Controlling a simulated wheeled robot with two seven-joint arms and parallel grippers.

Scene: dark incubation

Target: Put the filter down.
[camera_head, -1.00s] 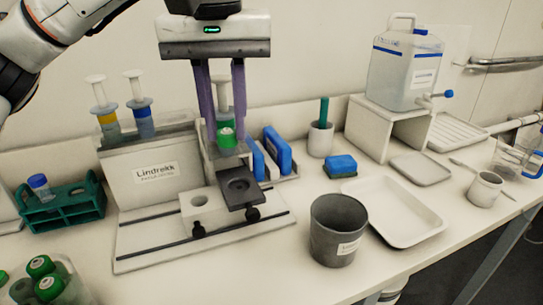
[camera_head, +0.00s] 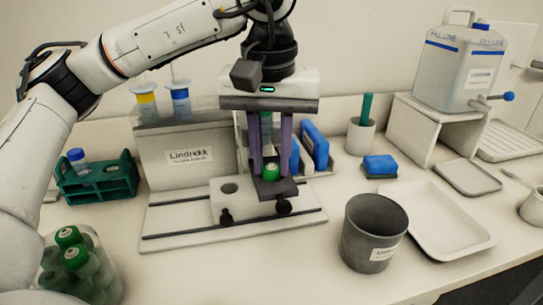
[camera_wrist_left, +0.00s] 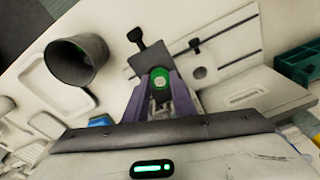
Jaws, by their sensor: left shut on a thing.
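My left gripper (camera_head: 270,168) points down over the white bench fixture (camera_head: 160,240) and is shut on the filter (camera_head: 270,173), a small piece with a bright green end. The filter is upright between the purple fingers, at the dark plate (camera_head: 278,192) on the fixture. It also shows as a green ring in the left wrist view (camera_wrist_left: 160,76). The fingers hide part of it, and I cannot tell whether it touches the plate. The pale block (camera_head: 229,188) beside the plate has an empty round hole. My right gripper is not in view.
A labelled stand (camera_head: 187,158) with syringes is behind the fixture, and blue pieces (camera_head: 315,145) stand right of the fingers. A green rack (camera_head: 97,185) and green-capped bottles (camera_head: 73,258) are left. A grey bin (camera_head: 373,232) and white tray (camera_head: 440,220) are right.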

